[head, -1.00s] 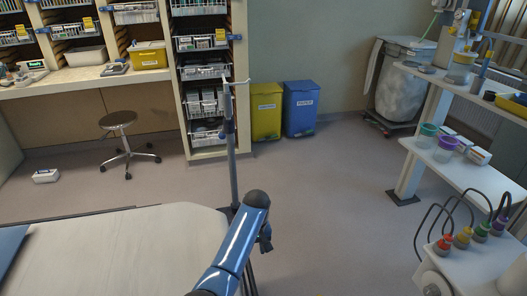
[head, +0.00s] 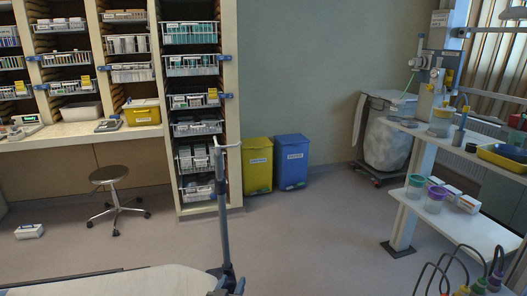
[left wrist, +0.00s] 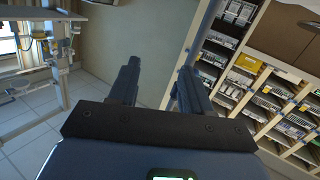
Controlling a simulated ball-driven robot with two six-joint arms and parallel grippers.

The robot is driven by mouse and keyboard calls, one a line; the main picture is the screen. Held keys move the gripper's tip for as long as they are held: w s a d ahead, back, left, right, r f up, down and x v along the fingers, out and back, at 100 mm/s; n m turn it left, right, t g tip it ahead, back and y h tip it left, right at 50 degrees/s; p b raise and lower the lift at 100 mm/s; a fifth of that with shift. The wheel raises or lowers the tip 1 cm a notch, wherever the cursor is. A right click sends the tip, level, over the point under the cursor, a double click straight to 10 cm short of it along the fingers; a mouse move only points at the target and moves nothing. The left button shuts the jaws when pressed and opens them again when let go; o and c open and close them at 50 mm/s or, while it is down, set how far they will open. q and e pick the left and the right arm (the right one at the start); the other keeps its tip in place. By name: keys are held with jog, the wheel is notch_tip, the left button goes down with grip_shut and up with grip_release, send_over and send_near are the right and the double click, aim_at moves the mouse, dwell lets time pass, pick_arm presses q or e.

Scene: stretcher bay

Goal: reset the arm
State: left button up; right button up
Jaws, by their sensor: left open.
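My left gripper (left wrist: 159,68) shows in the left wrist view, its two dark fingers well apart with nothing between them. My right gripper is in neither view.
An upright pole (head: 222,200) stands beyond the white-covered stretcher (head: 135,284). A stool (head: 112,178), a yellow bin (head: 257,168) and a blue bin (head: 291,165) stand near the shelves. The middle floor is clear.

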pick_arm(q)
jog(key=s+a+r+y+p, duration=0.1)
jog(key=s+a, duration=0.3)
jog(key=s, duration=0.8)
jog(key=s+a+r+t+y+p, duration=0.1)
jog(key=s+a+r+p, duration=0.1)
jog(key=s, duration=1)
jog(key=s+a+r+n+y+p, duration=0.1)
jog(key=s+a, duration=0.5)
jog(key=s, duration=0.6)
notch_tip(320, 180, up, 2)
jog(key=shift+s+a+r+p, duration=0.15)
jog(key=shift+s+r+p, duration=0.1)
jog(key=shift+p, duration=0.5)
jog(key=shift+c, duration=0.5)
